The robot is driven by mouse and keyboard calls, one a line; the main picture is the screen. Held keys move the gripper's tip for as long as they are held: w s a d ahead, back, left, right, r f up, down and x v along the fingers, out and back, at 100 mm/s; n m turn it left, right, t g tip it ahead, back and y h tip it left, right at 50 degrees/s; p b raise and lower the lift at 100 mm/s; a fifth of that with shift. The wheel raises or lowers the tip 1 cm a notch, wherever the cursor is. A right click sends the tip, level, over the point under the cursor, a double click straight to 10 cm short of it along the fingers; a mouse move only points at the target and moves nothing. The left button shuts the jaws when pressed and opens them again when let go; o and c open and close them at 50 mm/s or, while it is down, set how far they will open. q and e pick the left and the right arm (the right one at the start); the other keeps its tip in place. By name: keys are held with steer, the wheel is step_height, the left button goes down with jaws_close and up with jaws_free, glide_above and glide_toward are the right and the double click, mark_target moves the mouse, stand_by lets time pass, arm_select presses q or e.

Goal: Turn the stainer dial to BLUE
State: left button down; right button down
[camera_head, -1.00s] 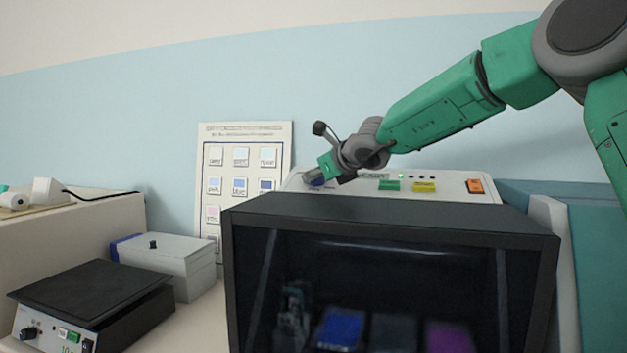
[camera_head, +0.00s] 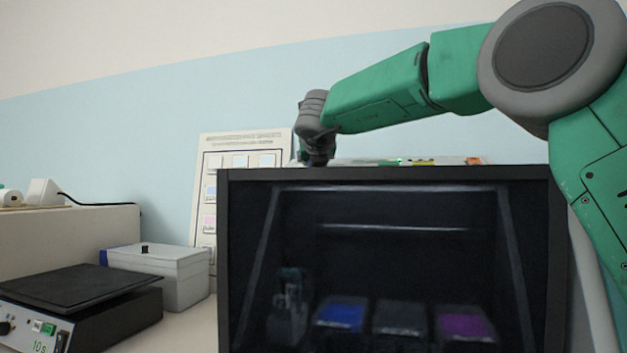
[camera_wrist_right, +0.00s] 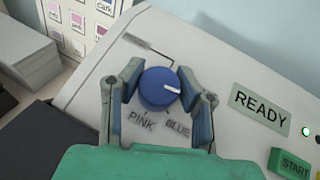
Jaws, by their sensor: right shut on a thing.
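The stainer (camera_head: 390,175) is a black-fronted cabinet with a dark window in the head view. Its sloped white panel carries a blue dial (camera_wrist_right: 158,88), seen in the right wrist view. The dial's white pointer line points right and slightly down. A PINK label (camera_wrist_right: 141,122) and a BLUE label (camera_wrist_right: 178,128) are printed below it. My right gripper (camera_wrist_right: 160,84) has one finger on each side of the dial and is shut on it. In the head view, my right gripper (camera_head: 316,158) is partly hidden at the cabinet's top. My left gripper is out of view.
A READY sign (camera_wrist_right: 262,104), a lit green lamp (camera_wrist_right: 307,131) and a green START button (camera_wrist_right: 291,163) lie right of the dial. A colour chart (camera_head: 240,150) stands behind. A grey box (camera_head: 165,275) and a black-topped device (camera_head: 80,290) stand left.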

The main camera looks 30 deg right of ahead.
steer(key=shift+m+g+h, duration=0.5)
steer(key=shift+m+h, duration=0.4)
steer(key=shift+m, duration=0.3)
steer(key=shift+r+m+g+h, duration=0.1)
steer(key=shift+m+g+h, duration=0.65)
steer(key=shift+m, duration=0.25)
steer(key=shift+s+m+g+h+p, duration=0.1)
steer(key=shift+m+g+h+p, duration=0.7)
steer(key=shift+m, duration=0.4)
steer(key=shift+m+g+h+p, duration=0.55)
steer(key=shift+m+g+p, duration=0.4)
steer(key=shift+m, duration=0.25)
steer(key=c, duration=1.1)
jaws_free()
steer(key=shift+a, duration=0.3)
